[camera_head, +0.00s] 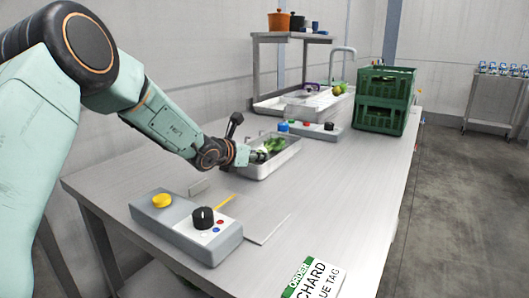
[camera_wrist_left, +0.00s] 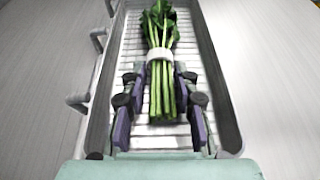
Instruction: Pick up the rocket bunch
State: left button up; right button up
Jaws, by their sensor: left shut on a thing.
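A bunch of green leaves with long stems (camera_wrist_left: 159,40), tied with a white band, lies lengthwise in a grey metal tray (camera_wrist_left: 226,112) in the left wrist view. My left gripper (camera_wrist_left: 160,92) is shut on the bunch, with its fingers on both sides of the stems near the band. In the head view the bunch (camera_head: 273,145) shows as leaves in the tray (camera_head: 285,160), and my left gripper (camera_head: 255,155) reaches in over the tray's near left edge. The fingertips are partly hidden there. My right gripper is not in view.
A grey control box (camera_head: 188,226) with a yellow button and black knob stands in front. An order card (camera_head: 313,281) lies at the front edge. A second control box (camera_head: 310,131), a green crate (camera_head: 383,100) and a sink (camera_head: 310,98) are further back.

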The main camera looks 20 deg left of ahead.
pick_arm(q)
grip_shut()
notch_tip(320, 180, up, 18)
jog(key=p, duration=0.7)
